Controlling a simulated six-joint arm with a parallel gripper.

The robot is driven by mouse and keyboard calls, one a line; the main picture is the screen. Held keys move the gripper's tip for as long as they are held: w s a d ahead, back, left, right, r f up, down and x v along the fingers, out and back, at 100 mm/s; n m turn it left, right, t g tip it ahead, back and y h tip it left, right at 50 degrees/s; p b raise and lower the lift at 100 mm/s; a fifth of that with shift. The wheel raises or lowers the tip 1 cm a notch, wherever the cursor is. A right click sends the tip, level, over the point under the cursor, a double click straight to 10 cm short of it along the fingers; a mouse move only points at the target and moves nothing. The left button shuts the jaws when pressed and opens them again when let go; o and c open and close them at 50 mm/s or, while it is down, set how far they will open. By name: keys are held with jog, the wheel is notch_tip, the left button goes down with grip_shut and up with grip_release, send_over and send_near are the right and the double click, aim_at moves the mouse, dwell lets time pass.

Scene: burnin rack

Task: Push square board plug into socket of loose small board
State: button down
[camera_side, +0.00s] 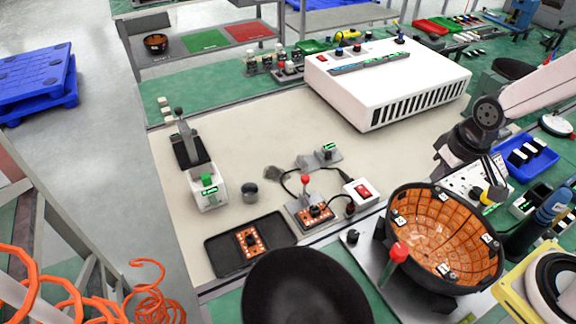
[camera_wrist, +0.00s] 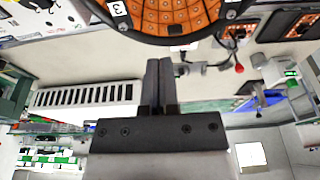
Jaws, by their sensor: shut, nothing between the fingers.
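An orange small board (camera_side: 250,241) lies flat in a dark tray (camera_side: 222,264) at the front left of the bench. It shows partly at the upper right of the wrist view (camera_wrist: 304,24). A second orange board (camera_side: 316,213) sits in a fixture with a red-knobbed lever (camera_side: 305,180). Black cables loop beside this fixture; I cannot make out which end is the square board plug, or the socket. My gripper (camera_wrist: 159,62) is shut and empty, in the air near the orange-lined bowl, away from both boards. Its fingertips are not clear in the side view.
The black bowl with orange panels (camera_side: 440,235) stands front right, with a red-handled post (camera_side: 397,255) beside it. A white box with a red switch (camera_side: 362,191) is right of the fixture. A large white vented unit (camera_side: 385,80) stands behind. Open bench lies at centre left.

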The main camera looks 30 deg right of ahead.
jog(key=c, duration=1.3)
grip_release()
jog(key=o, duration=0.7)
jog(key=shift+o, duration=0.2)
jog(key=shift+w+a, duration=0.1)
jog(key=shift+w, duration=0.05)
jog(key=n+g, duration=0.3)
jog(key=n, duration=1.5)
send_over(352, 202)
jog(key=shift+f, duration=3.95)
